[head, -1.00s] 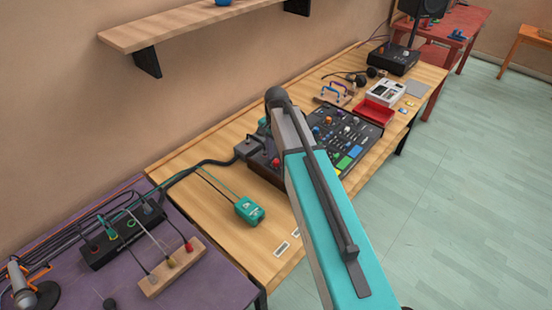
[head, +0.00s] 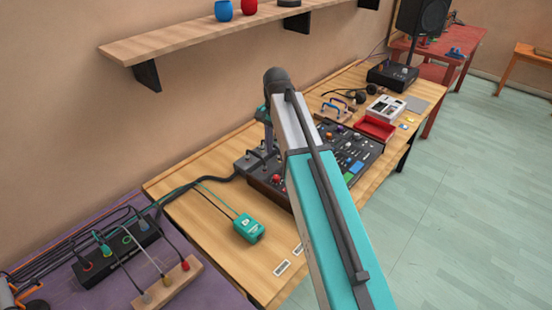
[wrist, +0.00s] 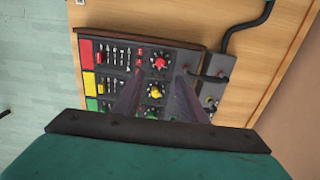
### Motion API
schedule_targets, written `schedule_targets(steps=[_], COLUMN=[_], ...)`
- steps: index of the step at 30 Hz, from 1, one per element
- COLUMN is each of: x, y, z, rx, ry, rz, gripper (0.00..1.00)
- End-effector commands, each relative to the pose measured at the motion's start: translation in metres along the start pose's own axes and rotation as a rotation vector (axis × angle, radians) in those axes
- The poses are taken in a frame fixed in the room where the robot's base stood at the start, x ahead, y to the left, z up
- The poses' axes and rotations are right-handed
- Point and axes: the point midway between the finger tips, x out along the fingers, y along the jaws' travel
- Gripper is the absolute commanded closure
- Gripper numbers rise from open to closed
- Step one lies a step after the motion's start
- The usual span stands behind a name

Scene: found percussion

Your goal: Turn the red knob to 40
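The red knob (wrist: 160,63) is on the dark mixer panel (wrist: 205,52), with a pale dial around it. Its number marks are too small to read. In the wrist view my gripper (wrist: 160,76) is open and empty, its two fingers apart over the panel. The red knob shows between and just beyond the fingertips, and no contact is visible. In the head view the red knob (head: 277,179) shows at the panel's left part, left of my arm. The gripper fingers are hard to make out there, and my arm hides part of the panel.
A yellow knob (wrist: 156,92) and a green knob (wrist: 152,114) line up near the red one. Cables run from the patch block (wrist: 217,70) beside the panel. A teal box (head: 249,228) lies on the wooden table, and a red tray (head: 375,130) stands farther back.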

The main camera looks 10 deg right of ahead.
Motion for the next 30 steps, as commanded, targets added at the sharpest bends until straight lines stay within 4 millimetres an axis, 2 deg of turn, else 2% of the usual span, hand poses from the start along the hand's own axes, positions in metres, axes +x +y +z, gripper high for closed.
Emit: schedule_targets(steps=[9,25,30], x=[-0.021,-0.023,-0.032], y=[0.000,0.000,0.000], z=[0.000,0.000,0.000], rx=[0.000,0.000,0.000], ry=[0.000,0.000,0.000], rz=[0.000,0.000,0.000], gripper=[0.62,0.62,0.62])
